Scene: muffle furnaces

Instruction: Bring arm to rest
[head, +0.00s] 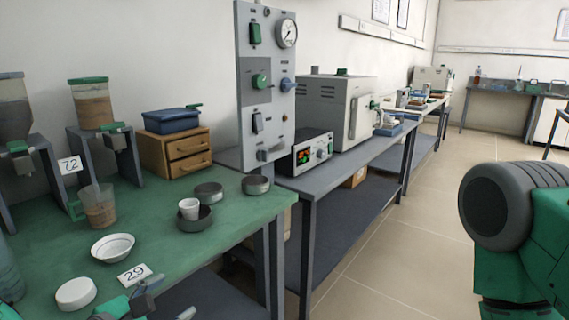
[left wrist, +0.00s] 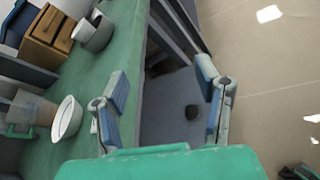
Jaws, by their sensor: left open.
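My left gripper (head: 166,298) shows at the bottom of the head view, by the front edge of the green bench (head: 190,240). In the left wrist view its two blue-padded fingers (left wrist: 165,100) are spread apart with nothing between them. Past the fingers I see the bench edge, a lower shelf and the floor. A green and dark grey part of my right arm (head: 520,235) shows at the right of the head view; its gripper is out of view.
A furnace (head: 340,105) stands further back. The floor aisle (head: 410,250) is clear.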

